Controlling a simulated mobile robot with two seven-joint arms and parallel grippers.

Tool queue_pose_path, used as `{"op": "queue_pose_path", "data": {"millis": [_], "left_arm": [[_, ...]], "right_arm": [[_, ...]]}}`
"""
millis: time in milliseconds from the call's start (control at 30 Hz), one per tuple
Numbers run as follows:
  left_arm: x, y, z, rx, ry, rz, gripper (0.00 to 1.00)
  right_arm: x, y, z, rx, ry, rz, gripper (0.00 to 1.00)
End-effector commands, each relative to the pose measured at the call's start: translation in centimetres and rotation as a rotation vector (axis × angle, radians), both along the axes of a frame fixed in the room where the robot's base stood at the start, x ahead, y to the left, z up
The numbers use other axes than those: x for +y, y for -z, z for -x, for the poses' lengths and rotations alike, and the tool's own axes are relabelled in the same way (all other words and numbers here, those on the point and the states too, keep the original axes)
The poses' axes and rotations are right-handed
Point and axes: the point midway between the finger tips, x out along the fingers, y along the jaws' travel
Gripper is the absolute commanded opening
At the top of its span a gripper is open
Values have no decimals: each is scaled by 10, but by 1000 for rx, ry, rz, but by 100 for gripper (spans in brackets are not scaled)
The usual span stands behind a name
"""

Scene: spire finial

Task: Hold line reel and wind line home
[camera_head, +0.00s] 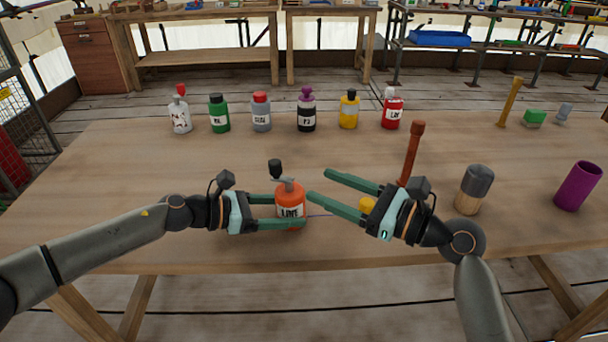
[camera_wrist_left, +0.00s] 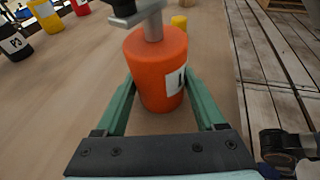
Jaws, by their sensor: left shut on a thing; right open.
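The line reel (camera_head: 290,203) is an orange cylinder with a white label, upright on the table. A grey crank arm with a black knob (camera_head: 275,168) sits on its top, the knob toward the left. My left gripper (camera_head: 288,211) is shut on the reel's body, one finger on each side. In the left wrist view the reel (camera_wrist_left: 155,62) stands between the green fingers (camera_wrist_left: 157,98), with the crank cut off at the top edge. My right gripper (camera_head: 318,184) is open and empty, just right of the reel, its fingers pointing left toward it.
A small yellow object (camera_head: 367,205) is partly hidden by my right gripper. A brown-red upright rod (camera_head: 413,152) stands behind that gripper. A grey-topped wooden cylinder (camera_head: 474,190) and a purple cup (camera_head: 578,186) stand right. Several labelled bottles (camera_head: 261,112) line the back of the table (camera_head: 130,185).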

Motion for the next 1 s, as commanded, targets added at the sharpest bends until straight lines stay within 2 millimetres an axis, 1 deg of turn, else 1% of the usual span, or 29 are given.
{"op": "queue_pose_path", "data": {"millis": [67,167,300,467,600,700,800,900,1000], "left_arm": [[0,0,0,0,0,0,40],[0,0,0,0,0,0,40],[0,0,0,0,0,0,40],[0,0,0,0,0,0,40],[0,0,0,0,0,0,40],[0,0,0,0,0,0,40],[0,0,0,0,0,0,40],[0,0,0,0,0,0,40],[0,0,0,0,0,0,40]], "right_arm": [[7,-6,-5,-118,7,101,60],[19,-14,-13,-341,22,283,60],[34,-24,-22,-721,43,586,60],[43,-28,-28,-1170,56,927,60],[44,-28,-28,-1568,56,1211,60],[41,-24,-26,-1842,48,1396,60],[35,-19,-23,-2082,37,1543,60],[30,-13,-20,-2269,24,1647,60],[25,-9,-18,-2396,14,1712,60]]}}
